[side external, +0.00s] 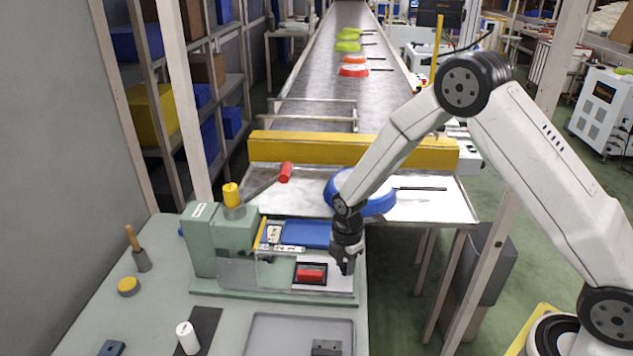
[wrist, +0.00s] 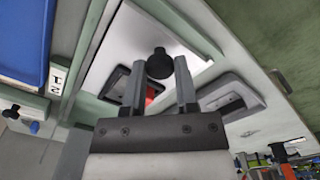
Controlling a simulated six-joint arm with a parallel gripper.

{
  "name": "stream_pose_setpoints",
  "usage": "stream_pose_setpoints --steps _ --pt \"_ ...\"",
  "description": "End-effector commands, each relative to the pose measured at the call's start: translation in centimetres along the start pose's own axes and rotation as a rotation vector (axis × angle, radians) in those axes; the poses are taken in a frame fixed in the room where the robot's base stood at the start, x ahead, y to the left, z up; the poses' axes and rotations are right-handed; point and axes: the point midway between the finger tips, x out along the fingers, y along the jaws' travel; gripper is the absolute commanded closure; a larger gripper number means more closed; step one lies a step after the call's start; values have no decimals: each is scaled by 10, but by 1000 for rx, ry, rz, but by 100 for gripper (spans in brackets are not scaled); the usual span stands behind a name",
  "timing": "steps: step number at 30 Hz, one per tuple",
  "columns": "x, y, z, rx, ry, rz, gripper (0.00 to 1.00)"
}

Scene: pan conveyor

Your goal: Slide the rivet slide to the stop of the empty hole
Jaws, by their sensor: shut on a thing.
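The green rivet press fixture (side external: 222,243) stands on the bench. On its right part is a pale plate (side external: 340,276) with a red block (side external: 310,275) in a black frame. My gripper (side external: 346,266) points down at the right end of this plate. In the wrist view a black knob (wrist: 160,64), which looks like the rivet slide's handle, sits between my fingertips (wrist: 160,70), and my gripper is shut on it. The red block shows partly behind the left finger (wrist: 150,92). A blue pan (side external: 372,205) lies on the metal tray behind. I cannot make out the empty hole or its stop.
A red-tipped lever (side external: 286,172) rises at the back of the fixture. A yellow guard beam (side external: 350,149) crosses the conveyor's end (side external: 340,95). A mallet (side external: 139,255), a white cylinder (side external: 187,338) and a grey tray (side external: 262,325) are on the bench.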

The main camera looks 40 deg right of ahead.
Motion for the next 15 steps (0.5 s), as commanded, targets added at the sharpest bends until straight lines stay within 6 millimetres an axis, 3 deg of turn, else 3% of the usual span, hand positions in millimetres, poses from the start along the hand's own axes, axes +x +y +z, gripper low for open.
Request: stream_pose_setpoints --steps 7,15 --pt "0 10 -8 -2 0 3 100" --pt "0 36 -34 -2 0 5 100"
